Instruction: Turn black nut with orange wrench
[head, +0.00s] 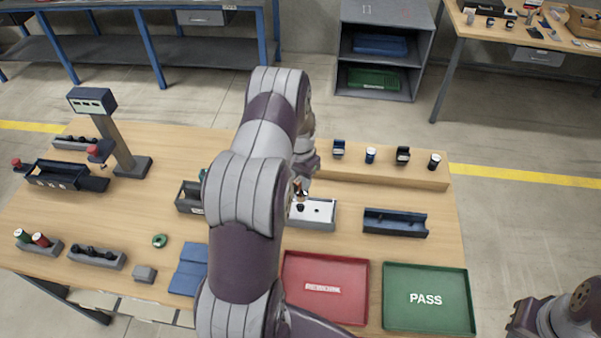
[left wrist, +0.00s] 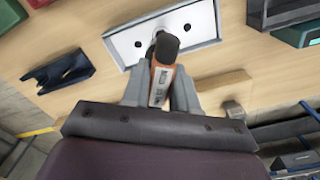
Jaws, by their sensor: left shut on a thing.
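My left gripper (left wrist: 158,78) is shut on the orange wrench (left wrist: 161,84), which has a dark rounded end (left wrist: 166,47). In the left wrist view this end overlaps the middle of a white plate (left wrist: 205,20) in a grey fixture. In the head view the orange wrench (head: 299,187) shows in part beside my left arm, above the plate (head: 326,206). A small black piece, perhaps the black nut (head: 300,208), lies under it. The wrench hides most of the nut, so I cannot tell whether they touch. My right gripper is out of view; part of the right arm shows at bottom right.
A red REWORK tray (head: 352,275) and a green PASS tray (head: 425,275) lie at the front. A dark blue holder (head: 394,222) stands right of the fixture. A wooden ledge (head: 380,173) with small parts is behind. My left arm covers the table's middle.

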